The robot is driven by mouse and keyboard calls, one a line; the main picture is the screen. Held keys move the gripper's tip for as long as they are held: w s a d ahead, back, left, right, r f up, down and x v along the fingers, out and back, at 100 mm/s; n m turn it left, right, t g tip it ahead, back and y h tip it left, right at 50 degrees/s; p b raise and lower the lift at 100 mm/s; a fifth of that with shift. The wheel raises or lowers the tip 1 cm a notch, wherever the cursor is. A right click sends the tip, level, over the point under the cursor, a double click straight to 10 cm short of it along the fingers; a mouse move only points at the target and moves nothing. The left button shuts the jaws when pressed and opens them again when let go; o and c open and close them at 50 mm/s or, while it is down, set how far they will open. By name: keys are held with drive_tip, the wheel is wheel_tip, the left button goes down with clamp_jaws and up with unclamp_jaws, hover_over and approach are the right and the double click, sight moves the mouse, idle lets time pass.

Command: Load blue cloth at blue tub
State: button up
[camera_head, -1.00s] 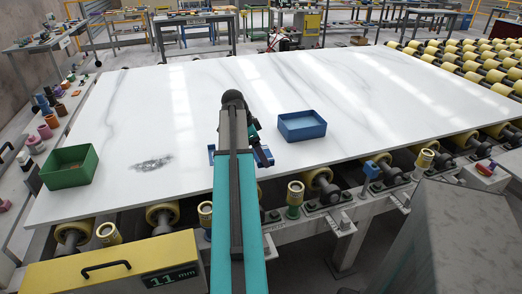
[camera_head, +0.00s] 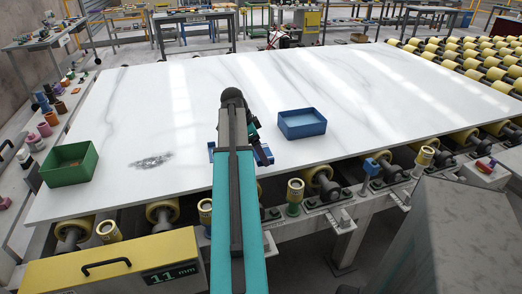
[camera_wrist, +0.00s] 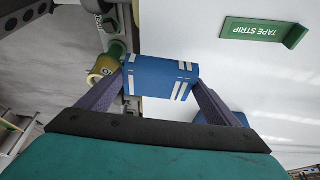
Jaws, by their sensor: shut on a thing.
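The blue cloth (camera_wrist: 160,76) is a folded blue piece with white stripes, held between my two fingers in the wrist view. My gripper (camera_wrist: 158,84) is shut on it. The blue tub (camera_head: 302,124) stands upright on the slab, to the right of my gripper and a little farther back. Its visible inside looks empty. A blue patch behind the right finger in the wrist view is too hidden to identify.
The white stone slab (camera_head: 330,85) is mostly clear. A green "TAPE STRIP" label (camera_wrist: 258,31) shows in the wrist view. Yellow rollers (camera_head: 423,157) line the near edge.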

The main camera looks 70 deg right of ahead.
drive_tip(key=w+a+r+n+t+h, duration=0.1)
drive_tip(key=w+a+r+n+t, duration=0.15)
drive_tip(key=w+a+n, duration=0.85)
drive_tip(key=w+a+r+n+t+h, duration=0.1)
drive_tip(key=w+a+r+n+t, duration=0.15)
drive_tip(key=w+a, duration=1.5)
drive_tip(key=w+a+r+n+t+y, duration=0.1)
drive_tip(key=w+a+n, duration=0.4)
drive_tip(key=a, duration=0.7)
drive_tip(key=w+a+r+n+t+y, duration=0.1)
drive_tip(key=w+a+n, duration=0.3)
drive_tip(key=a, duration=0.7)
drive_tip(key=w+a+r+n+t+y, duration=0.1)
drive_tip(key=w+a+n, duration=0.4)
drive_tip(key=a, duration=0.7)
drive_tip(key=shift+w+a+r+n+y, duration=0.35)
drive_tip(key=shift+r+n+y, duration=0.3)
drive_tip(key=shift+y, duration=0.15)
drive_tip(key=shift+f, duration=0.1)
